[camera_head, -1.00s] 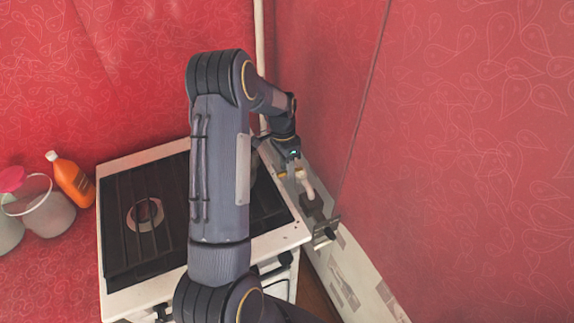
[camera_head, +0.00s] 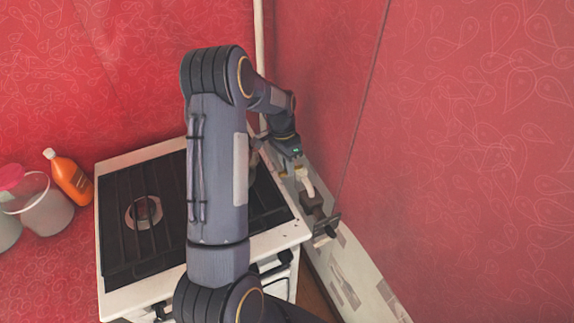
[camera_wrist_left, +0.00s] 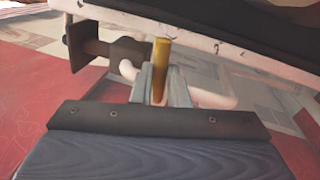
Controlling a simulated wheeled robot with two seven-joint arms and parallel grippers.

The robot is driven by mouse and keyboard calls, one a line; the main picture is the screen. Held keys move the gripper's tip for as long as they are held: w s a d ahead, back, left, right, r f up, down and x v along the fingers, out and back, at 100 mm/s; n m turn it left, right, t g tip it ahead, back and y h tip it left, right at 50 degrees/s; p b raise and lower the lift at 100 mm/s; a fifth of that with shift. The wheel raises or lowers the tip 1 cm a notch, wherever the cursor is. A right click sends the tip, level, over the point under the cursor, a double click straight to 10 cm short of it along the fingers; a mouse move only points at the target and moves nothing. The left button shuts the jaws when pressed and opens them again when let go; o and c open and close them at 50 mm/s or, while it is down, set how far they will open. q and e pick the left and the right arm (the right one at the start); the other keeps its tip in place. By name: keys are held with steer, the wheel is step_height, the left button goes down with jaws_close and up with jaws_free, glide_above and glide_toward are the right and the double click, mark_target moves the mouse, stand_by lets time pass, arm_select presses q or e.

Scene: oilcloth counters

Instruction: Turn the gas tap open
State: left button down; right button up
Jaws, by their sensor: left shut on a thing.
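The gas tap's yellow lever (camera_wrist_left: 161,60) stands between the two grey fingers of my left gripper (camera_wrist_left: 160,85) in the left wrist view. My left gripper is shut on it. In the head view the left arm reaches over the stove to the gripper (camera_head: 291,170) beside the right wall, where only a little yellow shows. A pale pipe (camera_head: 306,183) runs from the tap to a dark fitting (camera_head: 312,202). The pipe also shows behind the fingers in the wrist view (camera_wrist_left: 212,100). The tap body is mostly hidden by my gripper. My right gripper is not in view.
The white stove with black grates (camera_head: 140,265) stands left of the tap, partly behind my arm. The red wall (camera_head: 440,130) is close on the right. An orange bottle (camera_head: 72,180) and a clear bucket (camera_head: 45,205) stand at the far left.

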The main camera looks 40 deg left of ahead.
arm_select(q)
steer(key=d+n+b, duration=0.1)
steer(key=n, duration=0.2)
steer(key=d+n+t+b, duration=0.1)
steer(key=d+n, duration=0.1)
steer(key=n, duration=0.2)
steer(key=d+n+t+b, duration=0.1)
steer(key=n, duration=0.2)
steer(key=shift+d+n, duration=0.3)
steer(key=shift+d, duration=0.05)
steer(key=shift+w+d+n+t+y+p, duration=0.15)
steer(key=shift+w+d+n, duration=0.15)
steer(key=shift+n, duration=0.65)
steer(key=shift+w+d+n+t+y+p, duration=0.1)
steer(key=shift+w+d+n+y, duration=0.2)
steer(key=shift+n, duration=0.7)
steer(key=shift+w+d+n+t+y+p, duration=0.15)
steer(key=shift+w+d+n, duration=0.15)
steer(key=shift+n, duration=0.65)
steer(key=shift+w, duration=0.1)
steer(key=c, duration=1.4)
jaws_free()
